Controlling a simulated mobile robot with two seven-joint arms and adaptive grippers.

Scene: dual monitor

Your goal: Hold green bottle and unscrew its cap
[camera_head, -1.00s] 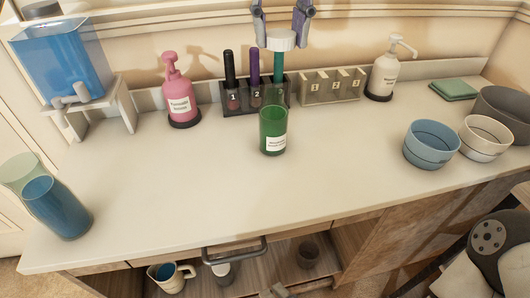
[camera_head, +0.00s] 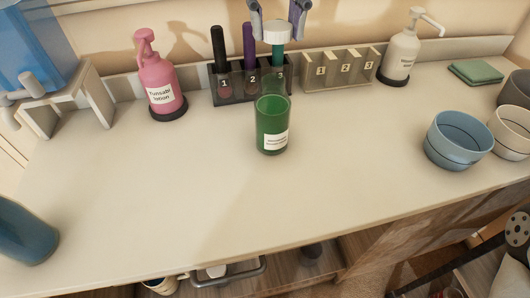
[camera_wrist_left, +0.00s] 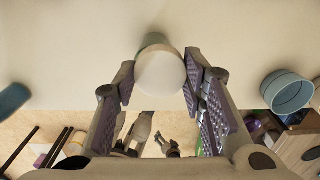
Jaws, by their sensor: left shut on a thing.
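The green bottle (camera_head: 272,128), with a white label, stands upright and open-topped on the counter in the head view. The white cap (camera_head: 277,32) is off the bottle, above and behind its mouth in the head view. My left gripper (camera_head: 278,22) is shut on the cap, one finger on each side. The left wrist view shows the round cap (camera_wrist_left: 160,72) between the fingers of my left gripper (camera_wrist_left: 158,78), with the green bottle (camera_wrist_left: 154,40) partly hidden beyond it. My right gripper is not seen.
A black rack (camera_head: 234,88) with several numbered slots stands behind the bottle, beside a beige numbered rack (camera_head: 340,72). A pink lotion pump (camera_head: 157,80) is left, a white pump bottle (camera_head: 399,55) right. Blue bowl (camera_head: 457,140) stands at right. The front counter is clear.

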